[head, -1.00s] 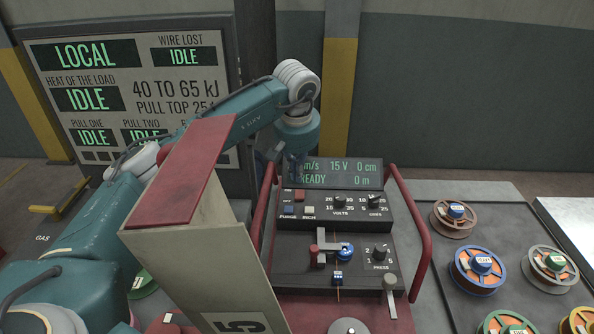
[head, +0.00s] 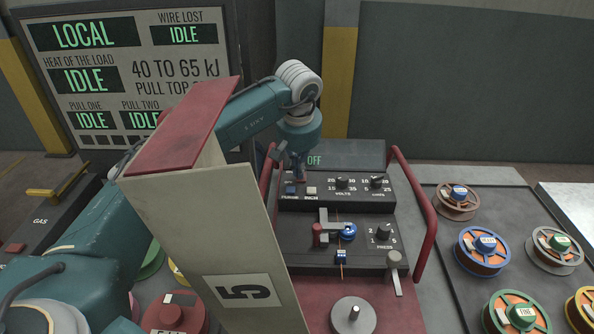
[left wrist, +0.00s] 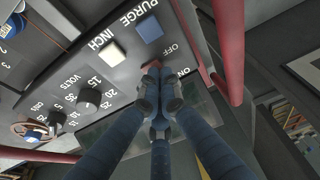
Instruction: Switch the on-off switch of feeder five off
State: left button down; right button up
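Feeder five is the red and grey machine with a "5" plate (head: 243,291) on its front panel. Its display (head: 345,156) is dark apart from the word OFF. The on-off switch is mostly hidden under my left gripper; a reddish bit (left wrist: 153,68) shows at the fingertips in the left wrist view, beside the OFF and ON labels. My left gripper (head: 299,178) points down at the upper left corner of the control panel. In the left wrist view its fingers (left wrist: 157,80) are together, at or touching the switch. My right gripper is not in view.
The blue PURGE button (left wrist: 149,28) and pale INCH button (left wrist: 115,51) sit close to the fingers. Red guard rails (head: 417,215) flank the panel. Knobs (head: 342,184) and a lever (head: 395,264) stand to the right. Wire spools (head: 482,250) lie on the right table.

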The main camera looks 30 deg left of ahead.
pick_arm(q)
jog(key=shift+s+r, duration=0.25)
jog(key=shift+r, duration=0.05)
jog(key=shift+w+a+f, duration=0.15)
jog(key=shift+w+f, duration=0.1)
jog(key=shift+w, duration=0.45)
jog(key=shift+w+a+r+p, duration=0.15)
jog(key=shift+w+a+p, duration=0.05)
jog(key=shift+w+p, duration=0.15)
jog(key=shift+r, duration=0.1)
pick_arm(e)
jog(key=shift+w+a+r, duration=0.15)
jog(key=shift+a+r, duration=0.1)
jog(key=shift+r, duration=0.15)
